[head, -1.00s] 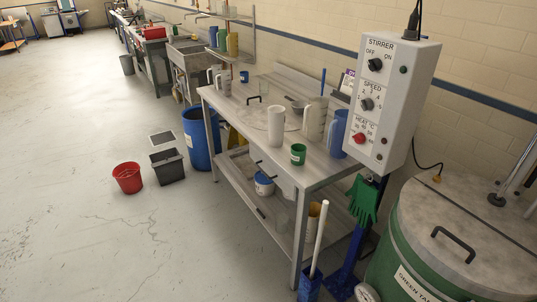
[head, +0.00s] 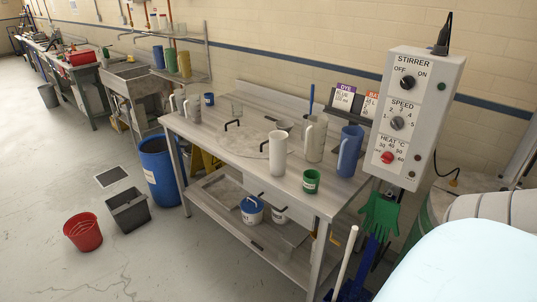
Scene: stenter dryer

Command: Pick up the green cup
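The green cup (head: 311,181) stands upright on the grey work table (head: 215,160), close to its front right edge. It has a pale label on its side. A white jug (head: 277,153) stands just to its left and behind it, and a blue jug (head: 349,151) stands to its right and behind it. Nothing covers the cup. Neither of my grippers shows in the head view. A pale rounded part, likely of my own arm, fills the lower right corner.
A grey control box (head: 412,125) hangs at the table's right end, with green gloves (head: 380,214) below it. A blue barrel (head: 159,172), a dark bin (head: 128,210) and a red bucket (head: 83,232) stand left of the table. The floor at the lower left is clear.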

